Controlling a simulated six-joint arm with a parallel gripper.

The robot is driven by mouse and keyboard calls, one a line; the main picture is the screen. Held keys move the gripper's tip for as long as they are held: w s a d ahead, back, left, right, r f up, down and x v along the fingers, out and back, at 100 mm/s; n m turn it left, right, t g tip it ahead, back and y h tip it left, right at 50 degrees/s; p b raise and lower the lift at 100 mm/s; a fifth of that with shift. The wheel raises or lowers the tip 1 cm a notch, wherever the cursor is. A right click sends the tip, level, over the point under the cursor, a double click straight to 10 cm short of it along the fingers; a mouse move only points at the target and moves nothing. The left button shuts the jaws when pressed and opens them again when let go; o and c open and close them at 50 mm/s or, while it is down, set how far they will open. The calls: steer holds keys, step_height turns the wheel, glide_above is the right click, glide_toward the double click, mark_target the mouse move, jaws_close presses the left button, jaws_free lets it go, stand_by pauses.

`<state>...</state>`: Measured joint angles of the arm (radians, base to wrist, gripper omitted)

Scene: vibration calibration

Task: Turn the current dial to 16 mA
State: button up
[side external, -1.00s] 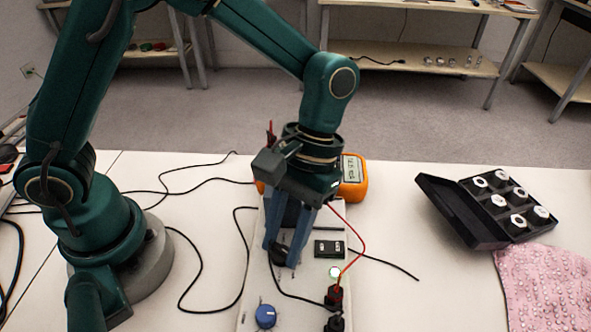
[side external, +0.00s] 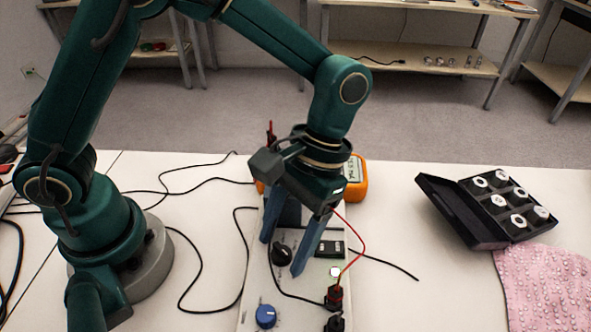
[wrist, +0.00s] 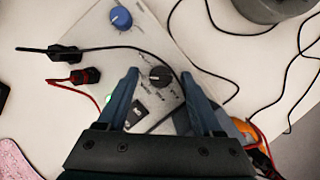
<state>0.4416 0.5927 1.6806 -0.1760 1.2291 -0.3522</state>
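A black dial (side external: 281,254) with a pointer mark sits on the light control box (side external: 248,290). It also shows in the wrist view (wrist: 160,77), with small scale marks that are too small to read. My gripper (side external: 282,256) is open, with one blue finger on each side of the black dial and a gap to it. In the wrist view the open fingers (wrist: 160,73) straddle the dial. A blue knob (side external: 265,316) sits nearer the front of the box. An orange meter (side external: 361,186) stands behind, partly hidden by my gripper; its display is unreadable.
A black switch (side external: 330,249) lies right of the dial. Black and red plugs (side external: 334,297) with leads stand at the box's right edge. A black case (side external: 462,212) with several white-topped pieces and a pink cloth (side external: 545,290) lie right. Loose cables cross the table left.

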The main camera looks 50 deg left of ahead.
mark_target(296, 248)
steer(key=shift+v, duration=2.55)
steer(key=w+d+r+n+t+h, duration=0.1)
steer(key=w+r+n+t+h, duration=0.1)
steer(key=w+r, duration=0.1)
steer(key=s+a+r+m+t+y, duration=0.1)
steer(key=s+a+t, duration=0.2)
steer(key=a, duration=0.4)
steer(key=s+a+r+m+t+y, duration=0.1)
steer(key=s+a+r+t, duration=0.1)
steer(key=s+a+t, duration=0.2)
steer(key=a+t, duration=0.1)
steer(key=a, duration=0.2)
steer(key=shift+s, duration=0.3)
